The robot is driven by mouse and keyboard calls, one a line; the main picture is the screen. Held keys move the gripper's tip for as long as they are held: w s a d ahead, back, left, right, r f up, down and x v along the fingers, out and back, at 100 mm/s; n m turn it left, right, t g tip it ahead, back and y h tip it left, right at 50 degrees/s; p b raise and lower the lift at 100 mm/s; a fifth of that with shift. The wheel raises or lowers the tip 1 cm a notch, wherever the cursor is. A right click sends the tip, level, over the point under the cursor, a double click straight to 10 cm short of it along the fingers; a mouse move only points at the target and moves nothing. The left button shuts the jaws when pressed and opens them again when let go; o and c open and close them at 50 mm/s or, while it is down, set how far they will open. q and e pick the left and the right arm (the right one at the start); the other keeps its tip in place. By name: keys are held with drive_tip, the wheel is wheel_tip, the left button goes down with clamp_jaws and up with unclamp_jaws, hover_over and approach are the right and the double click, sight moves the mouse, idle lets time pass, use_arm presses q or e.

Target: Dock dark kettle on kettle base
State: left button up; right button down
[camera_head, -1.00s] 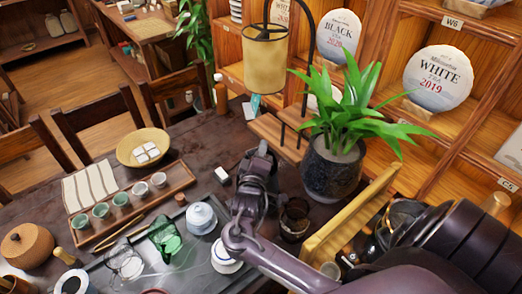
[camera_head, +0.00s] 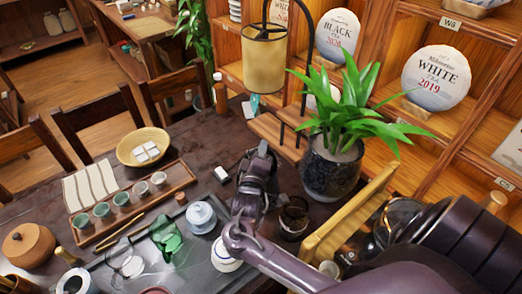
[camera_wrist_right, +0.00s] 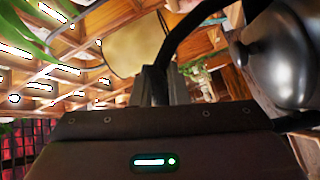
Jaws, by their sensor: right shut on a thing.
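The dark kettle (camera_wrist_right: 285,65) shows at the right edge of the right wrist view, close by, as a shiny grey body partly cut off by the frame. A black handle (camera_wrist_right: 190,38) curves from it to my right gripper (camera_wrist_right: 158,88), whose fingers are shut on it. In the head view my right gripper (camera_head: 262,156) is over the table beneath the lamp, left of the plant pot. There the kettle is hidden or blends with the dark gripper and wrist. I cannot make out the kettle base. My left gripper is not in view.
The plant (camera_head: 333,165) and lamp (camera_head: 264,58) stand close by. A dark glass vessel (camera_head: 293,218) is right of my wrist. A lidded white bowl (camera_head: 201,216), glass pitcher (camera_head: 130,264) and cup tray (camera_head: 160,200) lie to the left. A shiny rounded object (camera_head: 402,212) is partly hidden behind my arm.

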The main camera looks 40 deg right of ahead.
drive_tip(key=shift+r+p, duration=0.2)
drive_tip(key=shift+p, duration=0.15)
drive_tip(key=shift+f+b, duration=0.4)
drive_tip(key=shift+f, duration=0.3)
idle(0.4)
drive_tip(key=c, duration=1.7)
unclamp_jaws()
drive_tip(key=shift+s+f, duration=0.1)
drive_tip(key=shift+f, duration=0.1)
drive_tip(key=shift+p+v, duration=0.65)
drive_tip(key=shift+v, duration=0.4)
drive_tip(key=shift+p+v, duration=0.75)
drive_tip(key=shift+v, duration=0.9)
drive_tip(key=p+v, duration=0.1)
drive_tip(key=v, duration=0.4)
drive_tip(key=shift+s+a+r+p, duration=0.1)
drive_tip(key=shift+s+a+p, duration=0.05)
drive_tip(key=shift+a+p, duration=0.2)
